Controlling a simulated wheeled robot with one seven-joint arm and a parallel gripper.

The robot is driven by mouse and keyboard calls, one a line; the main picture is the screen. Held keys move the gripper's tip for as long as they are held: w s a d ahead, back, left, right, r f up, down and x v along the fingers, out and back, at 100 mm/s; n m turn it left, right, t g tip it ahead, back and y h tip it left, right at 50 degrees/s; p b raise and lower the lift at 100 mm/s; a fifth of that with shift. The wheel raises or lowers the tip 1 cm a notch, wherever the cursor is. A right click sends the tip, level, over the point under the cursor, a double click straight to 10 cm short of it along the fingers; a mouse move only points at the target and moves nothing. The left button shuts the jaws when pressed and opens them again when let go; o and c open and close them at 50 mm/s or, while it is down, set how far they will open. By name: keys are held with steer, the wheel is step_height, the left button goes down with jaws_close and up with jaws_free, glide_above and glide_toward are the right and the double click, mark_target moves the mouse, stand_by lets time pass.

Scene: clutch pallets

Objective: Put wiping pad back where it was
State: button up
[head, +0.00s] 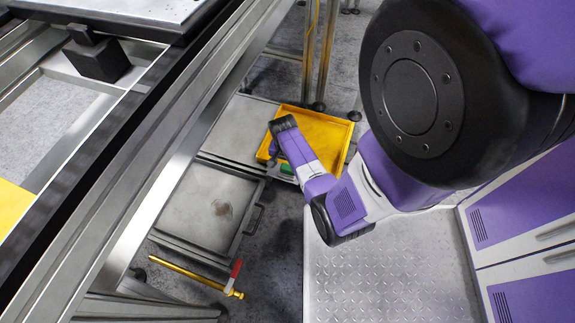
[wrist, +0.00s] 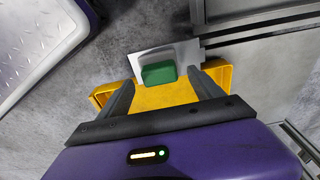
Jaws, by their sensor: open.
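The wiping pad appears to be the green block (wrist: 159,73). In the wrist view it sits by the edge of the yellow tray (wrist: 165,98), over a pale grey plate (wrist: 182,52). My gripper (wrist: 163,82) is open, its two dark fingers apart on either side of the pad in the picture, with nothing held. I cannot tell how far the fingertips are above the pad. In the head view a bit of the green pad (head: 287,169) shows beside my forearm at the yellow tray's near edge. My fingers are hidden there.
The yellow tray (head: 325,128) is on a low level beside a grey metal drawer (head: 190,205) with a handle. A metal frame rail (head: 165,165) runs along the left.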

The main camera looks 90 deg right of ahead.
mark_target(286, 175)
step_height(286, 175, up, 8)
steer(key=p, duration=0.3)
steer(key=w+a+r+n+t+h, duration=0.1)
steer(key=w+a+r+n+t, duration=0.1)
steer(key=a+n, duration=0.35)
steer(key=w+a+r+n+t+h, duration=0.1)
steer(key=w+a+r+n+t, duration=0.15)
steer(key=a, duration=0.65)
steer(key=w+a+r+n+t+h, duration=0.1)
steer(key=w+a+r+n+t, duration=0.15)
steer(key=a, duration=0.55)
steer(key=s+a+r+n+t+y, duration=0.2)
steer(key=a+r+n+t, duration=0.2)
steer(key=r, duration=1)
steer(key=s+a+r+n+t+y, duration=0.2)
steer(key=a+r+n+t, duration=0.2)
steer(key=a+r+n, duration=0.3)
steer(key=a+r, duration=0.3)
steer(key=r, duration=0.4)
steer(key=shift+s+r, duration=0.25)
steer(key=shift+s, duration=0.15)
steer(key=shift+a, duration=0.1)
step_height(286, 175, up, 18)
steer(key=p, duration=1.8)
